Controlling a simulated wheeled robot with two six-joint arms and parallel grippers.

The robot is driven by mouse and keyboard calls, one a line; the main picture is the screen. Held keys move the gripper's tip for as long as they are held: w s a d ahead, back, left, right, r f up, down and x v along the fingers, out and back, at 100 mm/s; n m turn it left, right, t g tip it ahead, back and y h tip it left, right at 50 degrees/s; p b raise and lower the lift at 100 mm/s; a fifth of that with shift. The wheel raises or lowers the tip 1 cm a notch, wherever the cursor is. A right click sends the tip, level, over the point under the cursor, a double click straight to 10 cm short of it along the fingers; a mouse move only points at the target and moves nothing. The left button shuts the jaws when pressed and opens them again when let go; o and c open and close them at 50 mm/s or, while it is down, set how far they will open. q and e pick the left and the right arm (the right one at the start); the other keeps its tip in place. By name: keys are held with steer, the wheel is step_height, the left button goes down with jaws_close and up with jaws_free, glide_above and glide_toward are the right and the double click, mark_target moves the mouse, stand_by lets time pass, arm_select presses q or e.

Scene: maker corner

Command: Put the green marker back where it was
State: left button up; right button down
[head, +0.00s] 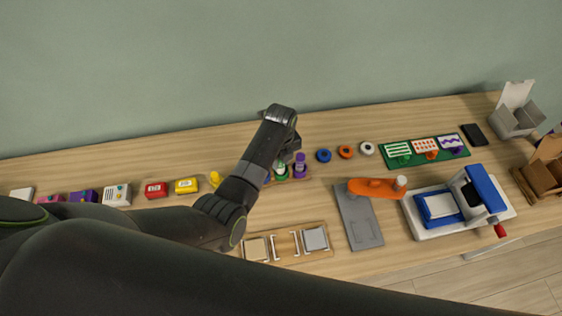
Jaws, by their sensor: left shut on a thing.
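My left gripper (288,152) is at the back middle of the bench, pointing down, with its fingertips mostly hidden by the wrist. It is shut, and a green marker (281,173) with a pale band shows just below it. A purple one (300,166) stands close on the right. A yellow one (215,179) stands left of my forearm, which hides part of the row between. I cannot tell whether the green marker touches the bench. My right gripper is not in view.
A green board (384,159) with patterned cards lies to the right, past several tape rolls (345,152). A grey plate (357,222) and a blue-and-white press (437,207) stand at front right. A wooden tray (318,256) lies in front. Small boxes (156,190) line the left.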

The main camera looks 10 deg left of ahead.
arm_select(q)
steer(key=shift+f, duration=0.6)
steer(key=shift+w+f, duration=0.2)
steer(key=shift+f, duration=0.4)
steer(key=o, duration=0.6)
steer(key=shift+o, duration=1.3)
steer(key=shift+w, duration=0.1)
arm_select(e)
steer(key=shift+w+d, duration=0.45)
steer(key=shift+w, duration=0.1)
